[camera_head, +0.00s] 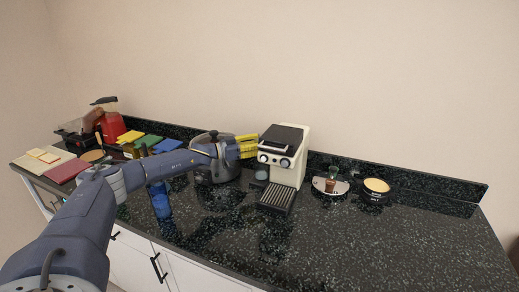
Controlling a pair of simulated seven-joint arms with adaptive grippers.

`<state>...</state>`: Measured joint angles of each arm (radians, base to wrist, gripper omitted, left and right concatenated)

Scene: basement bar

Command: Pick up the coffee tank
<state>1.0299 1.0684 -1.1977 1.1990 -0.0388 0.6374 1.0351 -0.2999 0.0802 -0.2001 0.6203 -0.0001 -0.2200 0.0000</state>
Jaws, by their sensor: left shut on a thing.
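My left arm reaches in from the left across the counter. Its gripper (248,147), with yellow fingers, is at the left side of the white and black coffee machine (289,148). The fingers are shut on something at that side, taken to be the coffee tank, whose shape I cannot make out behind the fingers. A small grey cup-like thing (262,172) is low at the machine's left front. The coffee machine stands upright on the dark counter. My right gripper is not in view.
A dark rounded pot (215,172) stands behind my left wrist. A red appliance (111,126), cutting boards (68,171) and coloured mats (148,141) crowd the left. A round plate (329,186) and a cream-topped bowl (376,186) are to the right. The front right of the dark counter (400,240) is clear.

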